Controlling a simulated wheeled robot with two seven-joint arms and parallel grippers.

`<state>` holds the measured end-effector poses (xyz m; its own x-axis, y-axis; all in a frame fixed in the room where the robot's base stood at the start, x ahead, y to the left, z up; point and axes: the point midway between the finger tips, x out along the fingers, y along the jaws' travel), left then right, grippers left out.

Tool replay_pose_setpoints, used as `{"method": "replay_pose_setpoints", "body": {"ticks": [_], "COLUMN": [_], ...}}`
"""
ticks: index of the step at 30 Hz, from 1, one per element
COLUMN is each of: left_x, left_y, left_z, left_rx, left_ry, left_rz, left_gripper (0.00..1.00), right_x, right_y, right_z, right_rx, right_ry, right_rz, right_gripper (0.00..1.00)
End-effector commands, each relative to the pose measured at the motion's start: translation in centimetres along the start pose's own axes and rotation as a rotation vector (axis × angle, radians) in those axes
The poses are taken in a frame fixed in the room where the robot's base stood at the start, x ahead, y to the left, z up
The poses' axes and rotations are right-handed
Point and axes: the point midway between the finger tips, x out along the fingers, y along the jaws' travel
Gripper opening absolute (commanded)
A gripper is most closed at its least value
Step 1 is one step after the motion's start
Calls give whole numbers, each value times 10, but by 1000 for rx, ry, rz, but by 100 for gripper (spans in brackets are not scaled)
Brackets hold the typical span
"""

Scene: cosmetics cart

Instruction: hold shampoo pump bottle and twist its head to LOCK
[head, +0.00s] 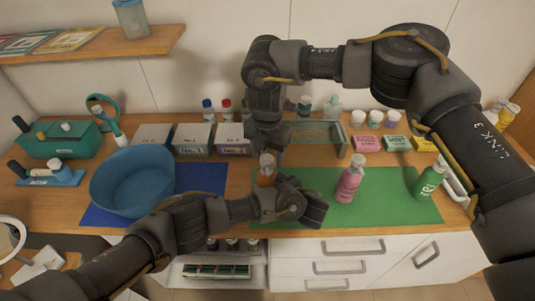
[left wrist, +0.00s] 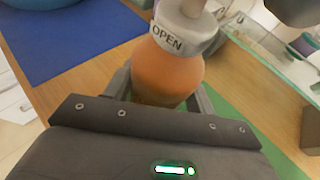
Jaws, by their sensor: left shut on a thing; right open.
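An orange pump bottle (head: 265,178) stands upright near the front middle of the counter, partly hidden by my arms. In the left wrist view the orange bottle (left wrist: 165,70) has a grey-white collar (left wrist: 178,38) reading OPEN; the top of its pump head is cut off. My left gripper (head: 270,186) is shut around the bottle's body, with a finger on either side in the left wrist view (left wrist: 163,95). My right gripper (head: 268,148) points down just above the pump head and is open; whether it touches the head cannot be told.
A pink pump bottle (head: 349,180) stands on the green mat (head: 390,208), with a green bottle (head: 428,181) further right. A blue bowl (head: 133,183) is on the blue mat (head: 205,180) at left. Boxes and a glass shelf (head: 318,133) stand behind.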

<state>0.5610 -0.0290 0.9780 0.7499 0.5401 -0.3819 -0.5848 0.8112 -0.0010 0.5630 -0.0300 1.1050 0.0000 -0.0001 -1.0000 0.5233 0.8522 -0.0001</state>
Motion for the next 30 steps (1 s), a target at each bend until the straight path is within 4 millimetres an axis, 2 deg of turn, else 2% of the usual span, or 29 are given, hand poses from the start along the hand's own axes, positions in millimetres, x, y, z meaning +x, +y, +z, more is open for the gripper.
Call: {"method": "replay_pose_setpoints", "body": {"ticks": [2,12,23,30], "left_x": [0,0,0,0], "left_y": [0,0,0,0], "left_z": [0,0,0,0], "left_rx": [0,-1,0,0], "left_ry": [0,0,0,0], "left_rz": [0,0,0,0], "left_gripper": [23,23,23,23], "right_x": [0,0,0,0], "right_y": [0,0,0,1], "right_z": [0,0,0,0], "right_rx": [0,0,-62,-229], "right_ry": [0,0,1,1], "right_rz": [0,0,1,1], "right_gripper": [57,13,12,12]}}
